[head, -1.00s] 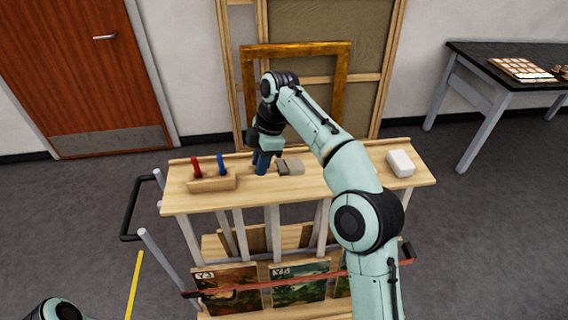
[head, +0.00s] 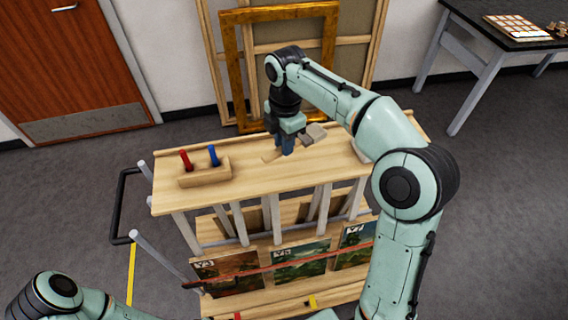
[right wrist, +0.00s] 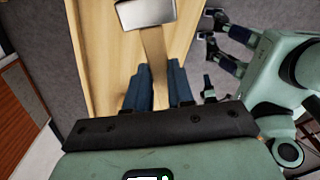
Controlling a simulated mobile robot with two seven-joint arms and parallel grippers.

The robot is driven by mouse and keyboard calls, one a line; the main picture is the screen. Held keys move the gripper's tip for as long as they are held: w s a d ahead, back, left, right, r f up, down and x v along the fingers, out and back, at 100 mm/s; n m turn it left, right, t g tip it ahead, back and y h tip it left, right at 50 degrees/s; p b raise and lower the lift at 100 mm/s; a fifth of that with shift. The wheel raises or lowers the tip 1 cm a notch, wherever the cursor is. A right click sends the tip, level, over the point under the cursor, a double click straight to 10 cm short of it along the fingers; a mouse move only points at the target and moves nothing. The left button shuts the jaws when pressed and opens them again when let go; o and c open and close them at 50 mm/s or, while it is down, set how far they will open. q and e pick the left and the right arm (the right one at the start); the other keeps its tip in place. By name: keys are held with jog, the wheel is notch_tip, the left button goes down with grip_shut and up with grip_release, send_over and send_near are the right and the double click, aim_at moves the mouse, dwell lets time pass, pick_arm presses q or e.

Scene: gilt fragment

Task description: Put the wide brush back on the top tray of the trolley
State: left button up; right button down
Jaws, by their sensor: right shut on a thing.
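My right gripper (head: 287,148) is shut on the handle of the wide brush over the trolley's top tray (head: 255,194). The brush's grey head (head: 315,133) points right of the fingers, and part of its wooden handle shows on their left. In the right wrist view the wooden handle (right wrist: 155,62) runs between the blue fingers (right wrist: 158,92) to the pale, wide head. I cannot tell whether the brush touches the tray. My left gripper (right wrist: 205,30) shows at the right of the right wrist view, fingers apart and empty; it is outside the head view.
A wooden holder (head: 204,175) with a red and a blue handle stands at the tray's left. A gilt frame (head: 230,70) leans behind the trolley. A dark table (head: 485,30) is at the back right.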

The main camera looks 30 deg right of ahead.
aim_at(284, 172)
jog(key=shift+s+f, duration=0.2)
jog(key=shift+f, duration=0.45)
jog(key=shift+s+f, duration=0.2)
jog(key=shift+f, duration=0.4)
jog(key=f, duration=0.2)
jog(key=f+b, duration=0.1)
jog(key=f, duration=0.2)
jog(key=shift+w+f, duration=0.25)
jog(key=shift+f, duration=0.05)
jog(key=shift+s+f, duration=0.1)
jog(key=shift+f, duration=0.05)
pick_arm(q)
jog(key=shift+s+f, duration=1.1)
jog(key=shift+s, duration=0.15)
pick_arm(e)
jog(key=c, duration=1)
grip_release()
jog(key=shift+w, duration=0.2)
jog(key=shift+s, duration=0.1)
pick_arm(q)
jog(key=w+r+p, duration=0.2)
jog(key=w+r, duration=0.1)
jog(key=w, duration=0.1)
jog(key=shift+r, duration=0.2)
pick_arm(e)
notch_tip(284, 172, up, 12)
jog(key=shift+d+r, duration=0.1)
jog(key=shift+d, duration=0.05)
pick_arm(q)
jog(key=shift+s, duration=0.2)
